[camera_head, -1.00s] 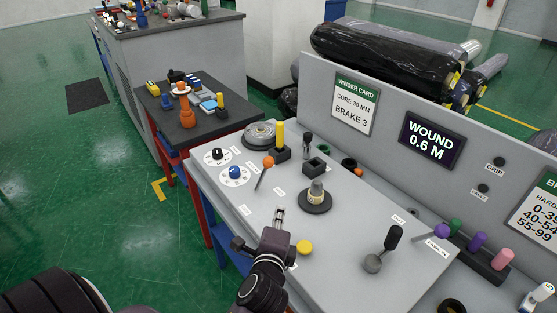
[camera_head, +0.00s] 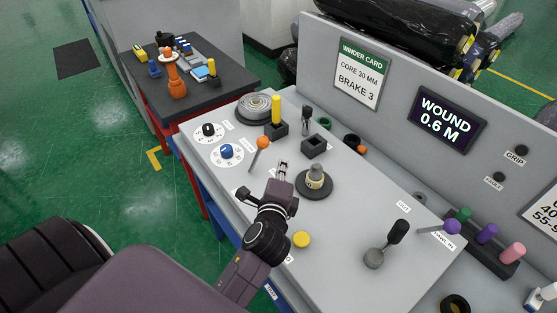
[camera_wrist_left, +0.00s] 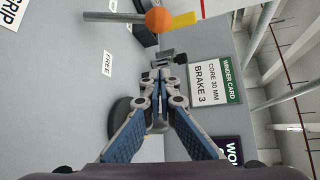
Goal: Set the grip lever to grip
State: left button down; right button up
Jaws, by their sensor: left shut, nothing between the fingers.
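The grip lever is a thin metal rod with an orange ball (camera_head: 263,142) on the sloping grey panel (camera_head: 340,235). In the left wrist view the ball (camera_wrist_left: 158,20) is at the top, its rod (camera_wrist_left: 115,17) running left. A GRIP label (camera_wrist_left: 12,14) is at the top left corner, and a FREE label (camera_wrist_left: 107,63) is below the rod. My left gripper (camera_head: 284,164) is shut and empty, just right of and nearer than the ball, apart from it. Its fingertips also show in the left wrist view (camera_wrist_left: 160,75), below the ball. My right gripper is out of view.
A knob on a round dark base (camera_head: 315,180) stands right of my left gripper. A yellow button (camera_head: 301,240) is beside my wrist. A yellow post (camera_head: 276,108), black block (camera_head: 314,146), blue dial (camera_head: 226,151) and black lever (camera_head: 398,232) are also on the panel.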

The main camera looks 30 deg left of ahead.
aim_at(257, 156)
pick_arm(q)
jog(key=p+x, duration=0.1)
jog(key=x, duration=0.4)
jog(key=shift+r, duration=0.15)
jog(key=x, duration=0.2)
jog(key=shift+w+a, duration=0.15)
jog(key=shift+w, duration=0.2)
jog(key=shift+w+a+p, duration=0.35)
jog(key=shift+a+p, duration=0.05)
jog(key=shift+p, duration=0.2)
jog(key=shift+s+a+r+p, duration=0.15)
jog(key=shift+s+a+p, duration=0.3)
jog(key=shift+s+a, duration=0.1)
jog(key=shift+s+a+r+p, duration=0.15)
jog(key=shift+s+a+p, duration=0.25)
jog(key=shift+s+a, duration=0.3)
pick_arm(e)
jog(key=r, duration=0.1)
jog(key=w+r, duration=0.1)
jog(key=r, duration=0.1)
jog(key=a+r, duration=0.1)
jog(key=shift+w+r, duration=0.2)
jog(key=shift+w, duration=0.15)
pick_arm(q)
jog(key=shift+w, duration=0.1)
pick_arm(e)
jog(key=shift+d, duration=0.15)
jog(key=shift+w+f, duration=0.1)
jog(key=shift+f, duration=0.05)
